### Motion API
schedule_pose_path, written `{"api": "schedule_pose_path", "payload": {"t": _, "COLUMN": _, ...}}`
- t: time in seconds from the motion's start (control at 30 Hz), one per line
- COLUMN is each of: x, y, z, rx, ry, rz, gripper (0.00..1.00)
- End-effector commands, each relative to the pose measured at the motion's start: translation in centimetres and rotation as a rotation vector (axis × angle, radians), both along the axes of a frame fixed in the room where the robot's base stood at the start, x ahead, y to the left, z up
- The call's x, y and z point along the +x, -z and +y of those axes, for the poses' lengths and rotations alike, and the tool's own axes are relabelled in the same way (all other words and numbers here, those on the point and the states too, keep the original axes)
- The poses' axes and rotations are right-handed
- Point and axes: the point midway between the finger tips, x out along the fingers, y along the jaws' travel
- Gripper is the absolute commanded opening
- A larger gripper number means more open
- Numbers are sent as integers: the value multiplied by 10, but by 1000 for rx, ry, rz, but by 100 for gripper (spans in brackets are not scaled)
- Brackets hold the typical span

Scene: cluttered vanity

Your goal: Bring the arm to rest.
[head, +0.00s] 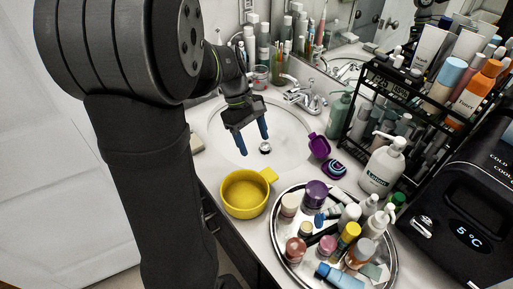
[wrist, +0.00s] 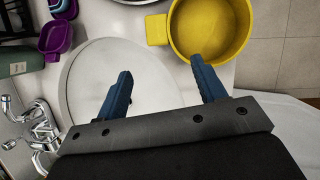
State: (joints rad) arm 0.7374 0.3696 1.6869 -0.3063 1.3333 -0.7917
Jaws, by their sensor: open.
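My gripper (head: 253,138) hangs over the white sink basin (head: 291,124) in the head view, its two blue fingers apart and nothing between them. In the wrist view, my gripper (wrist: 160,90) also shows open and empty, with the basin (wrist: 85,75) under the left finger. A yellow cup with a handle (head: 244,196) stands on the counter in front of the basin. The cup (wrist: 207,25) lies just beyond the right finger in the wrist view, apart from it as far as I can tell.
A round metal tray (head: 276,250) crowded with bottles and jars stands at the front. A purple cup (head: 319,146) and a white pump bottle (head: 382,168) stand right of the basin. A black rack (head: 394,82), a black cooler box (head: 462,225) and a faucet (head: 303,96) border the area.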

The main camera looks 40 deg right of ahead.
Motion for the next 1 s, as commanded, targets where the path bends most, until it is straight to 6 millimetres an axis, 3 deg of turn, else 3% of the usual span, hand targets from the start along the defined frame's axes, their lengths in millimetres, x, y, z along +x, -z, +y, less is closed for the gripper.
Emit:
{"api": "schedule_pose_path", "payload": {"t": 0.47, "x": -2, "y": 4, "z": 0, "rx": 1, "ry": 0, "rz": 1, "gripper": 64}}
{"api": "schedule_pose_path", "payload": {"t": 0.67, "x": -13, "y": 31, "z": -2, "rx": 2, "ry": 3, "rz": 2, "gripper": 64}}
{"api": "schedule_pose_path", "payload": {"t": 1.0, "x": -37, "y": 95, "z": -6, "rx": 3, "ry": 1, "rz": 3, "gripper": 64}}
